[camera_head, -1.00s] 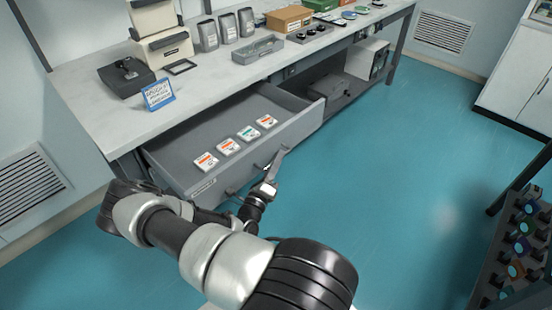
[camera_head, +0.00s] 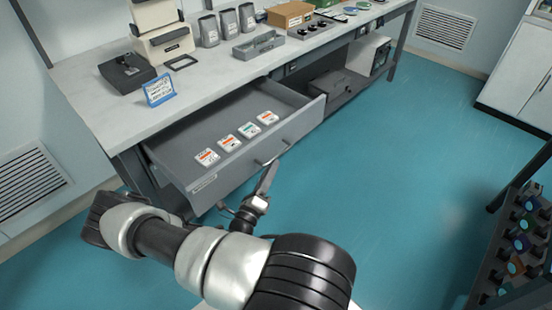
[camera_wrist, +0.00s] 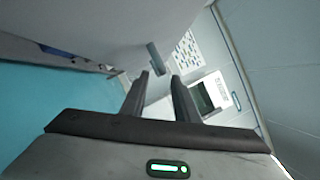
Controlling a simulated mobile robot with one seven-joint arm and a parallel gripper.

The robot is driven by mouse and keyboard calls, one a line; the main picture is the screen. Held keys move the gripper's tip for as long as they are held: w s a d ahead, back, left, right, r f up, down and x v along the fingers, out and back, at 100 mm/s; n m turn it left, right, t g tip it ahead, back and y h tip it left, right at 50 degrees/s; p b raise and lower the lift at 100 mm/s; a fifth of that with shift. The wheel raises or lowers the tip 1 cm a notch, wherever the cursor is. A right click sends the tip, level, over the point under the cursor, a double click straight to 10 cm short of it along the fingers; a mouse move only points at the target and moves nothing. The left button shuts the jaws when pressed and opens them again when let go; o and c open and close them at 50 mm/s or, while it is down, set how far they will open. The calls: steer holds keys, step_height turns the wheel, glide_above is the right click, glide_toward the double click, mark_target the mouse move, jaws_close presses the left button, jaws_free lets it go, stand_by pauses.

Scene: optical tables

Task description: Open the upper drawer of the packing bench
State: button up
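The grey drawer (camera_head: 218,178) of the packing bench (camera_head: 215,82) stands pulled well out under the worktop in the head view. Several small white packets (camera_head: 229,142) with orange or green bands lie on its floor. A bar handle (camera_head: 283,153) is on its front. My gripper (camera_head: 268,175) is low in front of the drawer front, close to this handle. In the wrist view my gripper (camera_wrist: 160,77) has its two fingers apart with nothing between them. A short grey bar (camera_wrist: 154,58), apparently the handle, shows just beyond the fingertips.
The worktop holds a blue-framed sign (camera_head: 159,89), a black device (camera_head: 127,72), grey bins (camera_head: 228,22) and a cardboard box (camera_head: 290,14). A dark rack of coloured items (camera_head: 515,245) stands at the right. The blue floor (camera_head: 400,170) between is clear.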

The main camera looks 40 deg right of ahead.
steer(key=v, duration=1.1)
steer(key=shift+a, duration=0.15)
steer(key=shift+s+f, duration=0.1)
steer(key=shift+s, duration=0.05)
steer(key=s+a+r+m+g+y, duration=0.1)
steer(key=s+a+r+m+y, duration=0.35)
steer(key=r+m, duration=0.75)
steer(key=s+a+r+m+g+y, duration=0.1)
steer(key=a+r+m+y, duration=0.65)
steer(key=r+m, duration=0.5)
steer(key=s+a+r+m+y, duration=0.3)
steer(key=a+r+m+y, duration=0.3)
steer(key=r+m, duration=0.6)
step_height(320, 180, up, 17)
steer(key=n+p, duration=0.2)
steer(key=p, duration=1.3)
steer(key=shift+w+d+r+g+y, duration=0.2)
steer(key=shift+d+g+y, duration=0.1)
steer(key=shift+d, duration=0.1)
